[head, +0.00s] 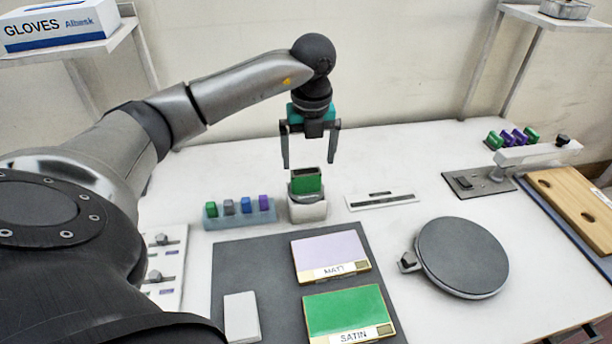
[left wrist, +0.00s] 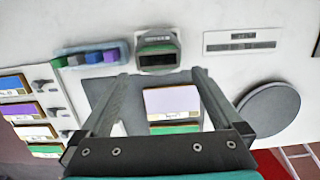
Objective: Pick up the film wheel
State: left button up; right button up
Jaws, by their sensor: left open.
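No thing here is plainly marked as the film wheel, and I cannot tell which one it is. A green piece with a dark, hollow-looking top (head: 306,181) stands upright in a white holder (head: 308,211) at mid-table. It also shows in the left wrist view (left wrist: 157,49). A large round dark grey disc (head: 463,255) lies to the right, with a small block at its left edge. My left gripper (head: 308,164) is open and empty, pointing down above the green piece. Its spread fingers also show in the left wrist view (left wrist: 160,73). My right gripper is out of view.
A pale blue rack (head: 238,217) with several coloured blocks stands left of the holder. A dark mat (head: 268,262) bears MATT and SATIN panels. Several green and purple pieces (head: 512,138) and a wooden board (head: 575,205) are at right. Shelf posts stand behind.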

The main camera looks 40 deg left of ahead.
aim_at(306, 172)
pick_arm(q)
notch_tip(306, 172, down, 2)
jog(key=shift+w+a, duration=0.1)
jog(key=shift+a, duration=0.05)
jog(key=f, duration=0.3)
jog(key=a+f, duration=0.1)
jog(key=shift+w+f, duration=0.15)
jog(key=shift+w, duration=0.1)
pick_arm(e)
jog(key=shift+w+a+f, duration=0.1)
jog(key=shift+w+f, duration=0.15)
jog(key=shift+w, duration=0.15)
pick_arm(q)
jog(key=c, duration=1.3)
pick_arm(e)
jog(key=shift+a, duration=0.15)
